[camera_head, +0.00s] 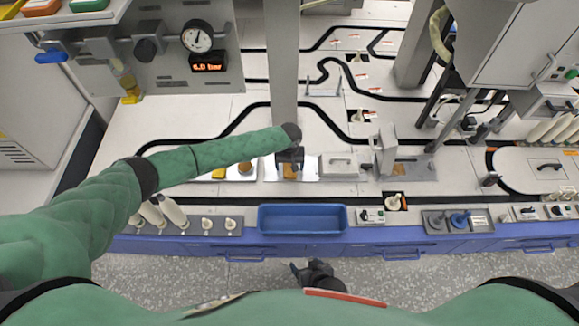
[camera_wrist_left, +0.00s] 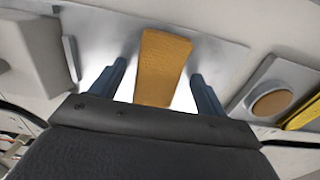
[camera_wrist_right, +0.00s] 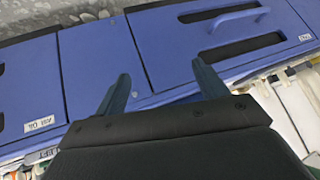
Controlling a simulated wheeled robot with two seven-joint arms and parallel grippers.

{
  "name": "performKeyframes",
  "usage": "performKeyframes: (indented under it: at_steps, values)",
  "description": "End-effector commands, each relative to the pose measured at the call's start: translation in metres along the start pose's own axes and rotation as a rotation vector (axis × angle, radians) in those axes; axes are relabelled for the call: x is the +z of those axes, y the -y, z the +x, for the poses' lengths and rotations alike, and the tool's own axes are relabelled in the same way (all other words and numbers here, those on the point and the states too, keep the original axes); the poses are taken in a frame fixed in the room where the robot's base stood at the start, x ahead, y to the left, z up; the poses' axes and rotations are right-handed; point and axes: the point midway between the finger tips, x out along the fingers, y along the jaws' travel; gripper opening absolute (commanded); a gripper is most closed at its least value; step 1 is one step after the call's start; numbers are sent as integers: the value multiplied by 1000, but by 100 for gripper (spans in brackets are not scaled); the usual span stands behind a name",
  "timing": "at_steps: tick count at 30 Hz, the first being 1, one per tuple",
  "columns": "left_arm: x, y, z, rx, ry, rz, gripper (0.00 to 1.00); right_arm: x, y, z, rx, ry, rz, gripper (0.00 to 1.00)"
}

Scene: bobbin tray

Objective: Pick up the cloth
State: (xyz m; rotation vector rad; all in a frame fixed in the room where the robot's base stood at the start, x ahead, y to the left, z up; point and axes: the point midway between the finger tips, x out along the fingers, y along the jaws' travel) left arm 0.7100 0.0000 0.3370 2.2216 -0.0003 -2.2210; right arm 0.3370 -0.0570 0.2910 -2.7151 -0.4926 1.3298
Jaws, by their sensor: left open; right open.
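The cloth (camera_wrist_left: 163,66) is a folded orange-brown strip lying on a bright metal plate (camera_wrist_left: 213,62). In the head view, part of the cloth (camera_head: 291,173) shows just below my left gripper (camera_head: 290,158). In the left wrist view, my left gripper (camera_wrist_left: 158,76) is open, with one finger on each side of the cloth and a gap on both sides. How high the fingertips are above the plate is hard to tell. My right gripper (camera_head: 308,272) is open and empty, low in front of the bench's blue front, whose drawers (camera_wrist_right: 235,28) show in the right wrist view.
A blue tray (camera_head: 302,219) stands at the bench's front edge. A metal block with a handle (camera_head: 340,165) is just right of the cloth. A grey column (camera_head: 283,75) rises behind it. A round brown pad (camera_wrist_left: 270,103) and a yellow piece (camera_wrist_left: 303,112) lie nearby.

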Motion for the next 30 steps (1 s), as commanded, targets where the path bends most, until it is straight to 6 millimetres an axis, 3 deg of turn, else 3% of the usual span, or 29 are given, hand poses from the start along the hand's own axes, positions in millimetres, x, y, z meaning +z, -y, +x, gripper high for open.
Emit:
performKeyframes:
  at_steps: [3, 10, 20, 23, 28, 30]
  values:
    - [0, 0, 0, 0, 0, 0, 75, 0, 0, 0, 0, 0, 0, 72]
    - [0, 0, 0, 0, 0, 0, 30, 1, 0, 0, 0, 1, 0, 72]
    - [0, 0, -3, 0, 0, 0, 28, 0, 0, 0, 1, 2, 0, 72]
    - [0, 0, -12, 0, 1, 0, 28, 0, 0, -1, 1, 2, 0, 72]
    - [0, 0, -43, 2, 0, 0, 28, -3, 0, -3, 1, 2, 0, 72]
    - [10, -16, -50, 4, 2, 3, 28, -3, 0, -3, 1, 2, -1, 72]
